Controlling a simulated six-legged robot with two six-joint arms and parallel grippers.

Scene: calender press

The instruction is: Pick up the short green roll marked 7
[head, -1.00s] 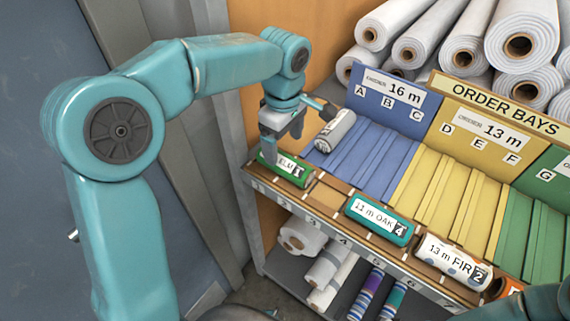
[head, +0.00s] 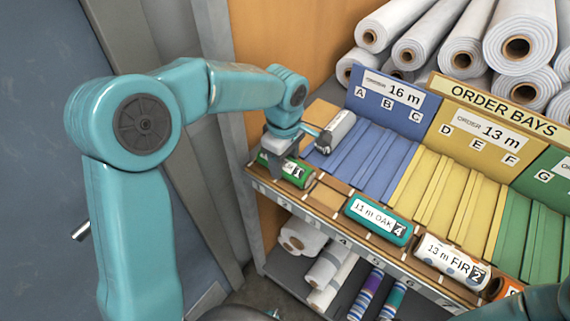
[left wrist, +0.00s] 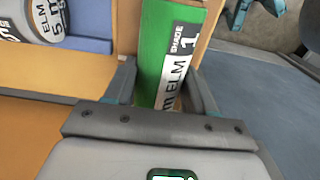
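A green roll (head: 294,174) lies in the left end of the front rack. In the left wrist view the green roll (left wrist: 163,45) has a white label reading ELM, with a numeral that looks like 1, not 7. My left gripper (head: 278,158) is over this roll's left part, pointing down. In the left wrist view its fingers (left wrist: 163,95) stand on either side of the roll, open, with small gaps visible. No roll marked 7 is legible. Only a teal piece of my right arm shows at the lower right of the head view; its gripper is out of frame.
A teal OAK 4 roll (head: 379,220) and a FIR 2 roll (head: 452,262) lie farther right on the rack. White rolls (head: 520,48) are stacked behind.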

